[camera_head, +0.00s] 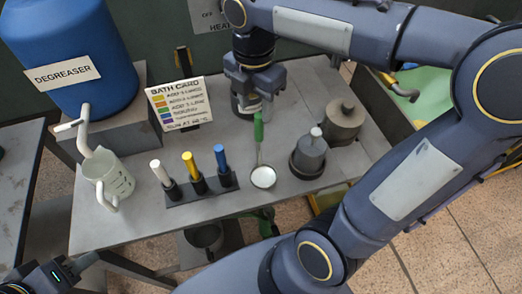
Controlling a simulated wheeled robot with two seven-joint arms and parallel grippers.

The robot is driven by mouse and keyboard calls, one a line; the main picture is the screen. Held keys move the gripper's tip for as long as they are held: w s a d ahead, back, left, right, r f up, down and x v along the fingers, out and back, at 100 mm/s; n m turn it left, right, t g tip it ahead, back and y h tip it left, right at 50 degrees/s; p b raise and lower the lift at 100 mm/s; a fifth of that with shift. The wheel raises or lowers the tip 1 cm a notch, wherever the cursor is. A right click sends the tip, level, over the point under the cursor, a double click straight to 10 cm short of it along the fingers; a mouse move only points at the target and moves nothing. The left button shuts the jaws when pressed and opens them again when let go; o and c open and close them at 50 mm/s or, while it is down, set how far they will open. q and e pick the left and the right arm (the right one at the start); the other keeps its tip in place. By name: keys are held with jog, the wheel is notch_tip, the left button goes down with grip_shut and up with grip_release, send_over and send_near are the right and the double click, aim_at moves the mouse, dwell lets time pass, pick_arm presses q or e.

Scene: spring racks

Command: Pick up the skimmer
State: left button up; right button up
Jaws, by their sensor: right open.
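The skimmer (263,176) lies on the grey bench with its round pale bowl toward me and its green handle pointing away. My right gripper (255,108) points down at the far end of the green handle, its fingers open. The handle's tip is close to the fingertips; I cannot tell whether it is between them. My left gripper (48,275) shows only in part at the bottom left corner, away from the skimmer, and its fingers are not clear.
The bench (140,225) also holds a rack (203,188) with white, yellow and blue sticks, a clear beaker (112,178), a bath card (180,105), a grey lidded pot (308,156) and stacked round weights (343,120). A blue degreaser drum (75,50) stands behind at left.

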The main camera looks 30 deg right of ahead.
aim_at(258, 127)
jog(key=shift+w+d+f, duration=0.1)
jog(key=shift+d+f, duration=0.05)
jog(key=shift+f, duration=0.2)
jog(key=f, duration=0.7)
jog(key=shift+s+d+f, duration=0.1)
jog(key=shift+s+d, duration=0.05)
jog(key=shift+s, duration=0.05)
grip_shut()
